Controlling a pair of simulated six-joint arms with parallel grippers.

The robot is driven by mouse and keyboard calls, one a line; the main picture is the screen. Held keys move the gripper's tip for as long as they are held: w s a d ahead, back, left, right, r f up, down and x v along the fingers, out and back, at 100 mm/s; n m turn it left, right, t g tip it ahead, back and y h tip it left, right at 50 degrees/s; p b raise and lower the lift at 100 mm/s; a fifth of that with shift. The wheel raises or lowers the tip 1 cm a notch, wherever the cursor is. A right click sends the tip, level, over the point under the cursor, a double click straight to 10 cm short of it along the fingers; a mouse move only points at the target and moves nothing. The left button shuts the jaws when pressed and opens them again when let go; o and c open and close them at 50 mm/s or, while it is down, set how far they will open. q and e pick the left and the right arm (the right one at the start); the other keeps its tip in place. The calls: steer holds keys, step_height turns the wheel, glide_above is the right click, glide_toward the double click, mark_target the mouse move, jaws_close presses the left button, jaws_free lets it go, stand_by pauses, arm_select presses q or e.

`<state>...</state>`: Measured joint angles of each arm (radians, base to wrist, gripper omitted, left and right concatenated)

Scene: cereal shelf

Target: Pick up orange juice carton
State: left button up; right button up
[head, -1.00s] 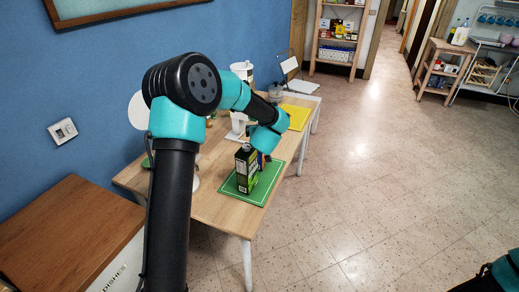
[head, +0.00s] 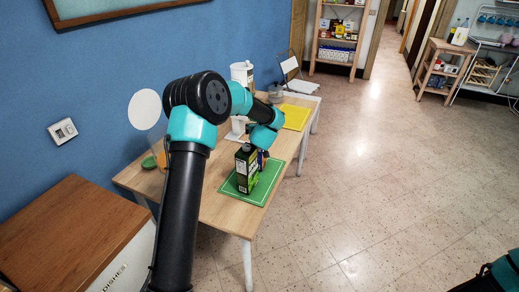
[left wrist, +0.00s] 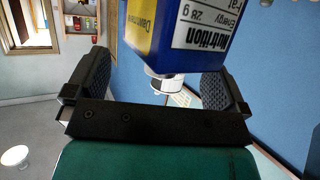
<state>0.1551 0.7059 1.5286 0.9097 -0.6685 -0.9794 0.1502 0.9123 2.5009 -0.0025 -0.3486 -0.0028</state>
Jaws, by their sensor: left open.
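In the left wrist view a blue carton (left wrist: 180,55) with a yellow panel and a white nutrition label lies between the fingers of my left gripper (left wrist: 155,85), which is open. It shows upside down there, and I cannot tell whether a finger touches it. In the head view a small blue part (head: 262,160) shows behind a dark green carton (head: 246,170), which stands upright on the green mat (head: 242,200). My left wrist hides much of that spot. I cannot see clearly which carton is orange juice. My right gripper is out of view.
The wooden table (head: 215,212) also holds a yellow mat (head: 294,117), a white canister (head: 242,72) and a green item (head: 148,162) at its left end. A wooden-topped cabinet (head: 70,235) stands near left. The floor (head: 400,170) to the right is clear.

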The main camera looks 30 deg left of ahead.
arm_select(q)
steer(key=shift+x, duration=1)
steer(key=shift+s+f, duration=0.1)
jaws_close()
stand_by(0.3)
